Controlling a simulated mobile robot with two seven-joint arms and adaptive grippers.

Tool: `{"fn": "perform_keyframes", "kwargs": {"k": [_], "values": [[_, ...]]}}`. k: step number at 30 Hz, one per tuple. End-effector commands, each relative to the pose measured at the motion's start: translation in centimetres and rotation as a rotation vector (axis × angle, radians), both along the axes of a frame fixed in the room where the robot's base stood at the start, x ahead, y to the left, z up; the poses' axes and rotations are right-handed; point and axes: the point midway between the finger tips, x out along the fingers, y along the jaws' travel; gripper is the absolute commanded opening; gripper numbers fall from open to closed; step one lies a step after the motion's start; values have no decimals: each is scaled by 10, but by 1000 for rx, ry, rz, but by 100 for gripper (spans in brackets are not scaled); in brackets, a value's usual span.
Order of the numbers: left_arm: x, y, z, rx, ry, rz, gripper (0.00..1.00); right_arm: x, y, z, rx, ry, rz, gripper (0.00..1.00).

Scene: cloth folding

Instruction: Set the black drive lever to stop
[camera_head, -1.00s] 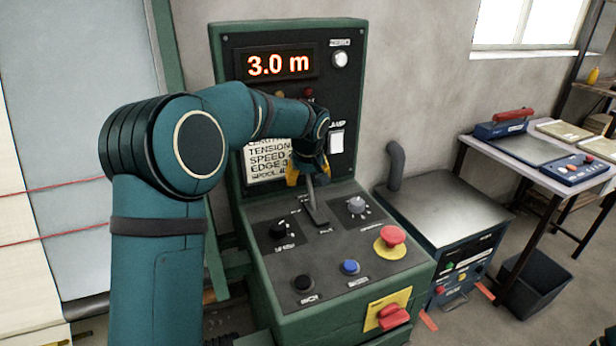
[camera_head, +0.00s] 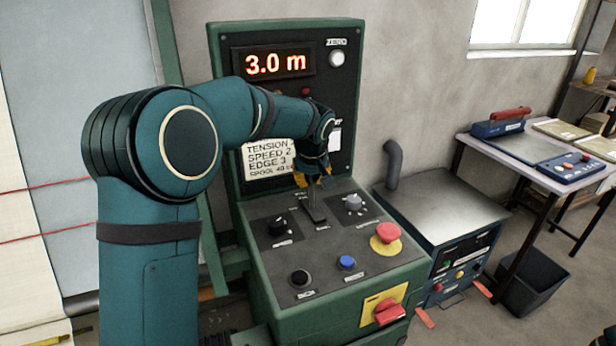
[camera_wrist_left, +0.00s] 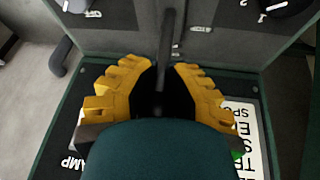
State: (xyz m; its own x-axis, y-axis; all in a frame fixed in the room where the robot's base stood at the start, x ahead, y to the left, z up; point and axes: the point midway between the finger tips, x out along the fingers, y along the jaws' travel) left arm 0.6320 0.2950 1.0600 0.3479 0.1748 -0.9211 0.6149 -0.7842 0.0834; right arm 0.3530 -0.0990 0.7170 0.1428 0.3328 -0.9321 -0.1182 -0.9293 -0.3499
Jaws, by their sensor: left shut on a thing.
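The black drive lever (camera_head: 315,207) stands up from a slot on the sloped top of the green control console (camera_head: 325,301). My left gripper (camera_head: 315,179) is at the lever's upper end, with its yellow fingers on either side. In the left wrist view the lever (camera_wrist_left: 172,32) runs as a dark rod between the two yellow fingers (camera_wrist_left: 160,68), which are shut on it. The fingers and wrist hide the lever's top. The lever's position labels are too small to read.
The display (camera_head: 275,63) reads 3.0 m. Near the lever are a black knob (camera_head: 277,227), a grey knob (camera_head: 353,202), a red mushroom button (camera_head: 388,233), a blue button (camera_head: 347,262) and a red switch (camera_head: 389,312). A grey-topped cabinet (camera_head: 440,205) stands right.

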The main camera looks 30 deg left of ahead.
Motion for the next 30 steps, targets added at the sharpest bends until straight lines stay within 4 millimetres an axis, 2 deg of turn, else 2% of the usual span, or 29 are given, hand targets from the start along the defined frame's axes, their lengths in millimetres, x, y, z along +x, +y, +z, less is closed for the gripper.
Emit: {"fn": "perform_keyframes", "kwargs": {"k": [13, 14, 15, 17, 18, 26, 30], "values": [[1, -2, 2, -5, -3, 0, 0, 0, 0, 2, 0, 1, 0, 74], [1, -2, 2, -5, -3, 0, 20, 0, 0, 2, 0, 1, 0, 74], [1, -2, 2, -5, -3, 0, 34, 0, 0, 2, 0, 1, 0, 74], [1, -1, 2, -4, -2, 0, 55, 0, 0, 2, 0, 1, 0, 74], [1, -1, 1, -4, -2, 0, 61, 0, 0, 2, 0, 1, 0, 74], [1, -1, 1, -3, -1, 1, 61, 0, 0, 2, 0, 1, 0, 74], [-1, -2, 8, -4, -3, 0, 61, 0, 0, 2, 0, 1, 0, 74]]}}
